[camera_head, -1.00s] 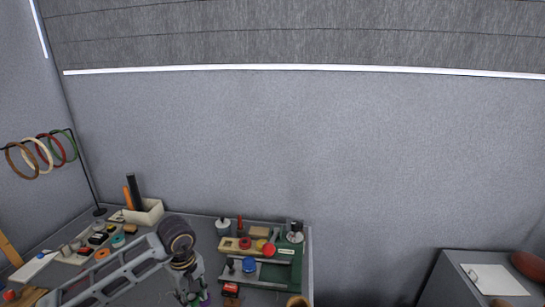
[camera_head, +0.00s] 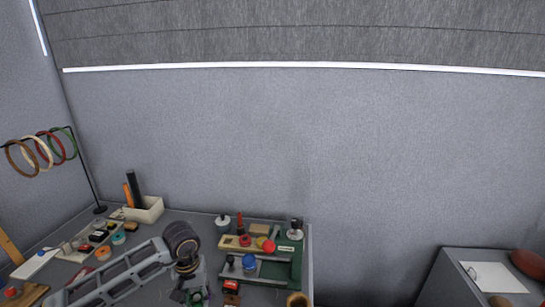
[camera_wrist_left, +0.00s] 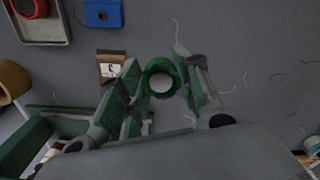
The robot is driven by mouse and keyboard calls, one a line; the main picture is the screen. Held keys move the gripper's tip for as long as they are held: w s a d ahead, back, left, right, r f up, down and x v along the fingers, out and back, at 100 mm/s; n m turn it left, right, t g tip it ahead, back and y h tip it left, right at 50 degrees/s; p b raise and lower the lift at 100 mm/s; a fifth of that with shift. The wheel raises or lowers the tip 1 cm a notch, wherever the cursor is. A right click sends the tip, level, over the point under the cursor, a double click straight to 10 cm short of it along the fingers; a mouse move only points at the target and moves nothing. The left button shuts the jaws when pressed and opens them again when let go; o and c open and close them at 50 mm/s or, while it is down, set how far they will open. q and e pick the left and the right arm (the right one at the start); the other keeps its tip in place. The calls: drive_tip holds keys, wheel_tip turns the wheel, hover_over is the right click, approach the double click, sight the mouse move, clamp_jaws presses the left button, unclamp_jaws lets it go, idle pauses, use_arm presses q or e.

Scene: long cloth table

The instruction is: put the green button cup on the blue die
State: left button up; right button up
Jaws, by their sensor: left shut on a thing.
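The green button cup (camera_wrist_left: 160,79) is between the two fingers of my left gripper (camera_wrist_left: 160,82) in the left wrist view. Its round, hollow opening faces the camera, and the fingers press on its sides. It is held above the grey table top. In the head view my left gripper (camera_head: 192,296) is low in the picture, and the cup is too small to make out clearly. A blue square block (camera_wrist_left: 103,13), possibly the blue die, lies at the top left of the wrist view, apart from the cup. My right gripper is in neither view.
A brown block with a pale face (camera_wrist_left: 110,66) lies just left of the held cup. A grey tray with a red round thing (camera_wrist_left: 30,8) is at the upper left corner. A green rack (camera_head: 290,262) with several small items stands right of the gripper.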

sight(196, 301)
use_arm(q)
drive_tip(key=shift+f+m, duration=0.5)
drive_tip(key=shift+m, duration=0.2)
drive_tip(key=f, duration=0.1)
drive_tip(key=f+m, duration=0.1)
drive_tip(key=shift+s+f, duration=0.3)
drive_tip(key=shift+f, duration=0.1)
drive_tip(key=shift+w+d+r, duration=0.1)
drive_tip(key=shift+w+r, duration=0.3)
drive_tip(key=shift+r, duration=0.05)
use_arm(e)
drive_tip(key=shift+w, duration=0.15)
use_arm(q)
drive_tip(key=shift+w+r, duration=0.15)
